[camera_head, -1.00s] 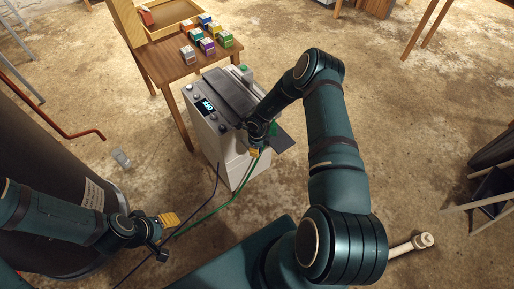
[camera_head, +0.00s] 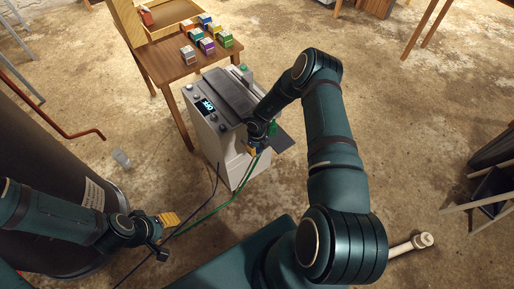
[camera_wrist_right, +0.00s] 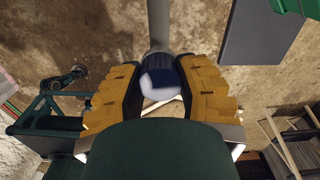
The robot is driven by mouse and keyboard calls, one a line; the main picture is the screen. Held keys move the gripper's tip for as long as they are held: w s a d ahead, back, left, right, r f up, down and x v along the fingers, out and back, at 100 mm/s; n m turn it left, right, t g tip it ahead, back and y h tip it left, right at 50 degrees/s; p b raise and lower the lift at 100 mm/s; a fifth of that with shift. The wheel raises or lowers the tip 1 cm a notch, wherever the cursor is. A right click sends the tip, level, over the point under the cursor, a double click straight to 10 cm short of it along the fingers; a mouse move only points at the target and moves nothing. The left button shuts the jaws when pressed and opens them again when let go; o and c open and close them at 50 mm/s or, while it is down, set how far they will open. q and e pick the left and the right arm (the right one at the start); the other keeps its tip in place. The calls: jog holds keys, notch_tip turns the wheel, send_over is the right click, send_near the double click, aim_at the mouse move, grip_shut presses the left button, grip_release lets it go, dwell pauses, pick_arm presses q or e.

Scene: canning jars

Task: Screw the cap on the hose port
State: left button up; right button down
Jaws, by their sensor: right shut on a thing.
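My right gripper (camera_wrist_right: 165,95) has its yellow fingers shut on the cap (camera_wrist_right: 160,82), a round piece with a dark blue rim and a pale, blurred face. The cap is in line with the end of a grey tube, the likely hose port (camera_wrist_right: 158,25), in the right wrist view. Whether its thread is engaged cannot be seen. In the head view the right gripper (camera_head: 252,150) is at the front right side of the white machine (camera_head: 222,150), and the arm hides the cap. My left gripper (camera_head: 170,218) is low at the left, apart from the machine; its finger gap is unclear.
A green hose (camera_head: 215,208) and a dark cable (camera_head: 205,200) run from the machine along the floor. A wooden table (camera_head: 165,65) with several coloured boxes (camera_head: 207,45) stands behind it. A dark tank (camera_head: 45,165) stands at left. A clear jar (camera_head: 121,159) is on the floor.

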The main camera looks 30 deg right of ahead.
jog(key=c, duration=0.6)
grip_release()
jog(key=shift+r, duration=0.15)
notch_tip(320, 180, up, 12)
jog(key=s+a+r+n+y, duration=0.2)
jog(key=s+a+n, duration=0.7)
jog(key=n, duration=0.7)
jog(key=s+a+r+n+t+y, duration=0.1)
jog(key=s+a+r+n+y, duration=0.1)
jog(key=s+a+n, duration=0.6)
jog(key=a+n, duration=0.5)
jog(key=n, duration=0.3)
jog(key=shift+s+t, duration=0.3)
jog(key=shift+s, duration=0.1)
